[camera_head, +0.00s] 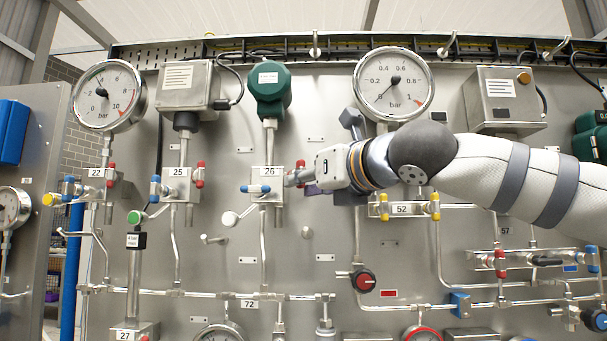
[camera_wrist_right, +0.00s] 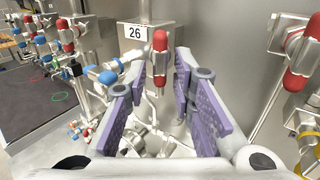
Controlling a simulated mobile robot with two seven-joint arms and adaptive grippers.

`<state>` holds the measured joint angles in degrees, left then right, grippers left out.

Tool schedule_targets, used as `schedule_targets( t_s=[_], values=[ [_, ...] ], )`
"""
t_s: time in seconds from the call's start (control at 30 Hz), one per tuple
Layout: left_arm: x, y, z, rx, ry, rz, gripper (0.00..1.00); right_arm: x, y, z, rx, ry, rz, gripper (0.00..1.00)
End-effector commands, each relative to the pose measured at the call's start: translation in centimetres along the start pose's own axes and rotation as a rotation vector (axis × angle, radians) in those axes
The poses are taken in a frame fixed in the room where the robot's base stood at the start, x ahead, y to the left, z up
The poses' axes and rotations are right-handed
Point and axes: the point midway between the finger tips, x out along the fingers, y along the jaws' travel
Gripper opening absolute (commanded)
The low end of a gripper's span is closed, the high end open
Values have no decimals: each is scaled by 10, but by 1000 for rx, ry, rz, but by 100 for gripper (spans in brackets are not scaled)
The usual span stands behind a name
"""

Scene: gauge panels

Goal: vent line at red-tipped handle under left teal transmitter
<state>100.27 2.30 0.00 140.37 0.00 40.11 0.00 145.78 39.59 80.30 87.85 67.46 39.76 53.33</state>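The left teal transmitter (camera_head: 270,88) sits high on the panel, above the valve block labelled 26 (camera_head: 268,172). The block carries a blue-tipped handle (camera_head: 255,188) on its left and a red-tipped handle (camera_head: 300,164) on its right. My right gripper (camera_head: 292,178) reaches in from the right, close to the red tip. In the right wrist view the red-tipped handle (camera_wrist_right: 159,55) stands upright between the purple-padded fingers of the right gripper (camera_wrist_right: 162,75). The fingers are open, with a gap visible on both sides of the handle. My left gripper does not show.
A similar block labelled 25 (camera_head: 178,173) with blue and red handles is to the left. A large gauge (camera_head: 393,84) hangs above my right forearm. Block 52 (camera_head: 402,208) with yellow handles lies just below it. Pipes run below block 26.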

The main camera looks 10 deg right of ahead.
Motion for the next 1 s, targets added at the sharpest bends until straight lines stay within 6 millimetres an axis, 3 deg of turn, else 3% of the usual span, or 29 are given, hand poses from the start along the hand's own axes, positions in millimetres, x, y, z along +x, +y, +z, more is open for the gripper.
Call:
schedule_targets(
  t_s=[0.07,0.27,0.43,0.73,0.9,1.0],
  values=[
    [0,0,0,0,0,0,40,0,0,0,0,0,0,0],
    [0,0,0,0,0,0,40,0,0,0,-7,0,0,0],
    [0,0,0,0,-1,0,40,0,-3,0,-257,0,-1,0],
    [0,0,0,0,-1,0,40,0,-4,0,-324,2,0,0],
    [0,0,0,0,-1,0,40,0,-7,2,-574,1,-1,0],
    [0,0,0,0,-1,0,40,1,-8,1,-606,2,0,0]
  ],
)
